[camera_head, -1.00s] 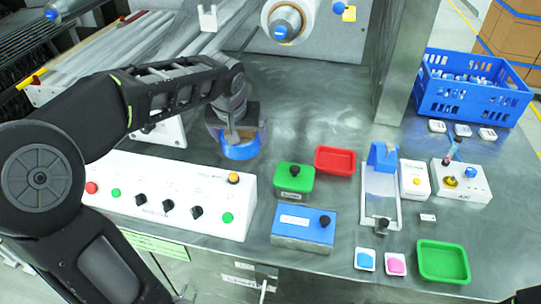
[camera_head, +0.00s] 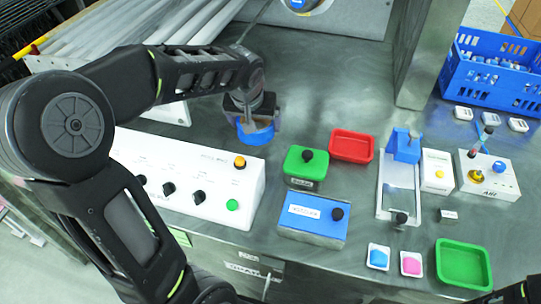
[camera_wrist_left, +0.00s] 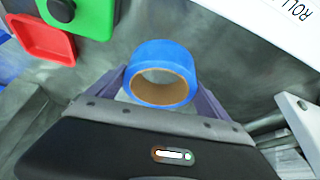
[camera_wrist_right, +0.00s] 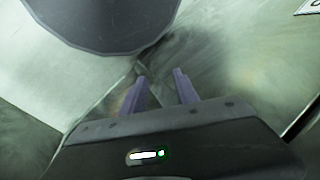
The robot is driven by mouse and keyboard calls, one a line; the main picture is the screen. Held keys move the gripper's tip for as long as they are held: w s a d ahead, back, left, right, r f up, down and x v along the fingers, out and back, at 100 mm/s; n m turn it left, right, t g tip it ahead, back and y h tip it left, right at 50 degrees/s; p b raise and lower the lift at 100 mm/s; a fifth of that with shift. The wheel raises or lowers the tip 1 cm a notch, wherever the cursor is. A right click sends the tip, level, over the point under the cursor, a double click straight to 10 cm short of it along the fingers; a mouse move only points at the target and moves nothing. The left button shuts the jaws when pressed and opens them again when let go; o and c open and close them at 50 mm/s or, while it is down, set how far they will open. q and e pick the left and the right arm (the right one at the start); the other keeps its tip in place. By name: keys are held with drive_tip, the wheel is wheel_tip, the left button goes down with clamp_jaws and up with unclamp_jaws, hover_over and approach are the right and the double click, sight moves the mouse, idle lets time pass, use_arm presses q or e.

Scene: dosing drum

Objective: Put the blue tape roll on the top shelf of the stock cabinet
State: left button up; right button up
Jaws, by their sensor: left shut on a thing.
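The blue tape roll (camera_head: 256,134) has a brown core. It is in my left gripper (camera_head: 252,112), over the grey worktop behind the white button panel. In the left wrist view the roll (camera_wrist_left: 163,57) sits between the two fingers (camera_wrist_left: 160,88), which are shut on it. I cannot tell how far it is above the worktop. My right gripper (camera_wrist_right: 160,76) shows in the right wrist view, its fingers apart with nothing between them. The stock cabinet cannot be made out in these views.
The white button panel (camera_head: 205,180) stands in front of the roll. Right of it are a green box (camera_head: 305,168), a red tray (camera_head: 352,146), a blue box (camera_head: 312,218) and a green tray (camera_head: 463,265). A blue crate (camera_head: 490,75) and a metal post (camera_head: 418,55) stand behind.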

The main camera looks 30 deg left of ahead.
use_arm(q)
wheel_tip(320, 180, down, 6)
drive_tip(key=shift+r, duration=0.25)
drive_tip(key=shift+c, duration=0.2)
drive_tip(key=shift+f, duration=1.9)
drive_tip(key=shift+f, duration=0.15)
drive_tip(key=o, duration=1.2)
drive_tip(key=shift+o, duration=0.2)
